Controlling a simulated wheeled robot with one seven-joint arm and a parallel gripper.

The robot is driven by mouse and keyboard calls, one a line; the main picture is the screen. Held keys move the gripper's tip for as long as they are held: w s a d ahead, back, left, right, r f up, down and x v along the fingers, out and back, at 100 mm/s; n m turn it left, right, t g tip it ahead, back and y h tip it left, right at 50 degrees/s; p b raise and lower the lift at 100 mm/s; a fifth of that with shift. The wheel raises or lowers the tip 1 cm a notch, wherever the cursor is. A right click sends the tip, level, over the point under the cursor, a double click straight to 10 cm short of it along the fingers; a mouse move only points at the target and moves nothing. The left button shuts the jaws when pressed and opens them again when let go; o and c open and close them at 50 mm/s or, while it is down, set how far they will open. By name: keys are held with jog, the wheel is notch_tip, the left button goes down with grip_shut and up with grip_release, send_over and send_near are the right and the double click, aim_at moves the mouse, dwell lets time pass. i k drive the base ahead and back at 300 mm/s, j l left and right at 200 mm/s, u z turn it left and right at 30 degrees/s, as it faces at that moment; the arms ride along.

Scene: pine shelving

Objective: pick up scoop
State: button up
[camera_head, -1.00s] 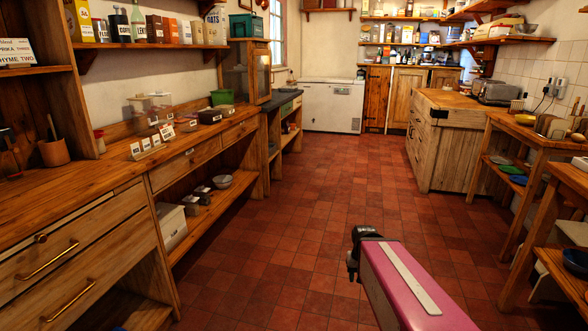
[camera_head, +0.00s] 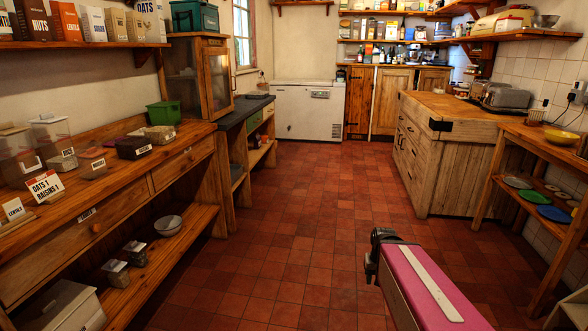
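I cannot make out a scoop anywhere in this view. It may be hidden among the containers on the left counter or too small to tell. A pink arm link of mine with a black joint at its far end reaches in from the bottom right over the tiled floor. No gripper fingers show.
The left wooden counter (camera_head: 122,199) holds clear bins (camera_head: 52,137), small labelled boxes, a dark box (camera_head: 134,148) and a green crate (camera_head: 164,113). A bowl (camera_head: 168,225) sits on its lower shelf. A butcher-block island (camera_head: 460,155) and a side table (camera_head: 548,140) stand right. The floor (camera_head: 290,210) between is clear.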

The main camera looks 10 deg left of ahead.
aim_at(181, 125)
jog(key=i+l+u, duration=0.1)
jog(key=i+u, duration=0.2)
jog(key=i, duration=0.25)
jog(key=i+l+u, duration=0.3)
jog(key=i, duration=0.2)
jog(key=i+l+u, duration=0.25)
jog(key=i, duration=0.3)
